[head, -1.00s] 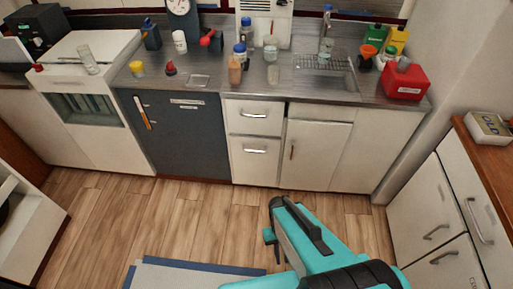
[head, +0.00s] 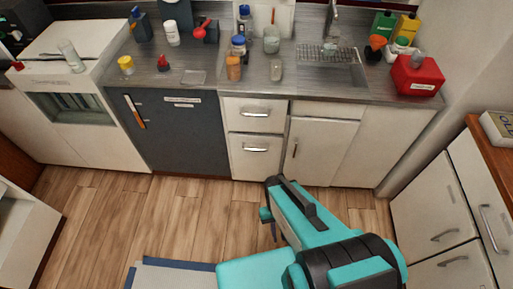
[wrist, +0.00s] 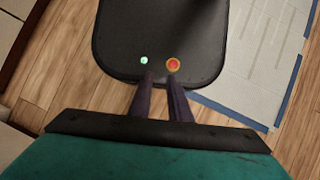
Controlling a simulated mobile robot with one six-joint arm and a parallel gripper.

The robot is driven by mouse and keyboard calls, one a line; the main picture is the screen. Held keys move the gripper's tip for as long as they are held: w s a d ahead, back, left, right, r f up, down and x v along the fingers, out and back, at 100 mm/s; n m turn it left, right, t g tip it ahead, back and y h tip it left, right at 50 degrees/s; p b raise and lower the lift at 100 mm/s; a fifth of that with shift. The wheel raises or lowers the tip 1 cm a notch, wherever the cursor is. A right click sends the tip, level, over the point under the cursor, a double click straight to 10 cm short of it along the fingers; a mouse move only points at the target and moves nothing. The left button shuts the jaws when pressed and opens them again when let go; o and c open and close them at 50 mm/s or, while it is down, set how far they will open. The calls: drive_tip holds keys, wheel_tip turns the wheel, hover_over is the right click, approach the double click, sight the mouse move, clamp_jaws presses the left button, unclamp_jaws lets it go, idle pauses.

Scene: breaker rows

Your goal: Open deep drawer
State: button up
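A cream drawer stack stands under the counter, between a dark grey door and a pale cupboard. Its lower, taller drawer (head: 255,163) has a horizontal bar handle (head: 255,149) and is shut. The shallower upper drawer (head: 254,116) is also shut, with its own bar handle (head: 255,114). My gripper (head: 267,228) is low in front of the drawers, apart from them, over the wood floor. The wrist view looks down, with my two dark fingers (wrist: 162,78) close together, a narrow gap between them and nothing held. No drawer shows in the wrist view.
Bottles and jars stand on the steel counter (head: 205,75) above. The dark grey door (head: 175,135) is to the left, the cupboard (head: 318,150) to the right. More drawers (head: 450,225) stand at the right edge. Wood floor (head: 190,215) before the drawers is clear.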

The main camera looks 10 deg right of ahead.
drive_tip(key=shift+a+f, duration=0.1)
drive_tip(key=w+a+f+m+t+y+b, duration=0.25)
drive_tip(key=w+f+m+y+b, duration=0.2)
drive_tip(key=w+b, duration=0.45)
drive_tip(key=m+t+y+b, duration=0.85)
drive_tip(key=t+b, duration=0.45)
drive_tip(key=b, duration=1.1)
approach(255, 149)
drive_tip(key=f+v, duration=0.1)
drive_tip(key=v, duration=0.3)
drive_tip(key=shift+w+d+r+m+g, duration=0.1)
drive_tip(key=shift+w+r+m+g, duration=0.25)
drive_tip(key=shift+r, duration=0.3)
drive_tip(key=shift+b+x, duration=1.1)
drive_tip(key=shift+x, duration=5.8)
